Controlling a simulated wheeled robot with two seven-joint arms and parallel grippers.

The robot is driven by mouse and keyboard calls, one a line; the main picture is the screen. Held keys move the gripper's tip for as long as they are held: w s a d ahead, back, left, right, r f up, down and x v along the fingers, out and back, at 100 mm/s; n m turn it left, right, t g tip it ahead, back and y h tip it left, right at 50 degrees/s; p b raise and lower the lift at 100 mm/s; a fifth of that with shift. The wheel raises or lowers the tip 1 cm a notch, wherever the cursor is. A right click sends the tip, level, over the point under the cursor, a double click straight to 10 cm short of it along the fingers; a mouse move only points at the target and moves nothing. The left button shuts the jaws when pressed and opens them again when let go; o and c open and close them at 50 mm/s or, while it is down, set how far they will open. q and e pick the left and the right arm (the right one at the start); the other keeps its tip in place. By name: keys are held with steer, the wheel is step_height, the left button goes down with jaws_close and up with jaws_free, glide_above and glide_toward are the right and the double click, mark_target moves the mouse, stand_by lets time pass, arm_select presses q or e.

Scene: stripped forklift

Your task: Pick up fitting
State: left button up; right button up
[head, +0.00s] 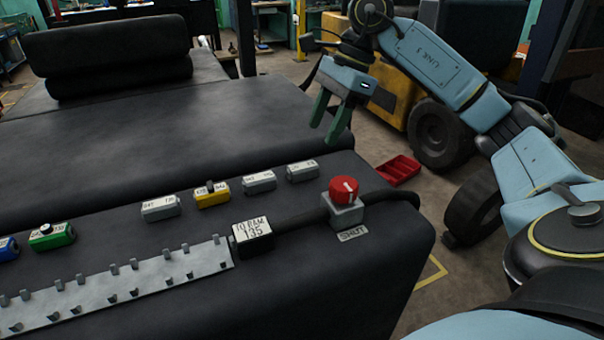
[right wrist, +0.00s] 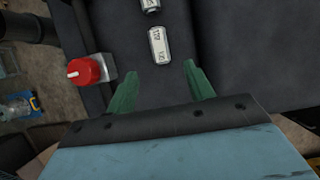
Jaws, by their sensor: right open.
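Several small labelled fittings sit in a row on the dark machine top: blue (head: 6,248), green (head: 52,237), grey (head: 161,208), yellow (head: 212,194), a second grey (head: 259,182) and a third grey (head: 302,171). The print on most is too small to read. My right gripper (head: 325,132) is open and empty, its green fingers pointing down above the row's right end. In the right wrist view, a grey fitting (right wrist: 159,45) lies just beyond the gap between the open fingertips (right wrist: 161,70), apart from them. Another fitting (right wrist: 150,5) is cut off at the top edge. My left gripper is out of view.
A red knob (head: 344,190) on a grey block stands by a "SHUT" plate (head: 352,234). A hose runs past it to a "TO RAM 135" block (head: 252,240). A pegged metal rail (head: 120,285) lies in front. A red tray (head: 400,169) is on the floor.

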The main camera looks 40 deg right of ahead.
mark_target(304, 165)
steer(key=x, duration=0.3)
steer(key=shift+w+f, duration=0.15)
steer(key=shift+f, duration=0.05)
steer(key=shift+a+x, duration=0.2)
steer(key=shift+x, duration=1.15)
steer(key=shift+a+x, duration=0.2)
steer(key=shift+x, duration=1.15)
steer(key=shift+r, duration=0.2)
steer(key=c, duration=1.1)
steer(key=shift+c, duration=0.2)
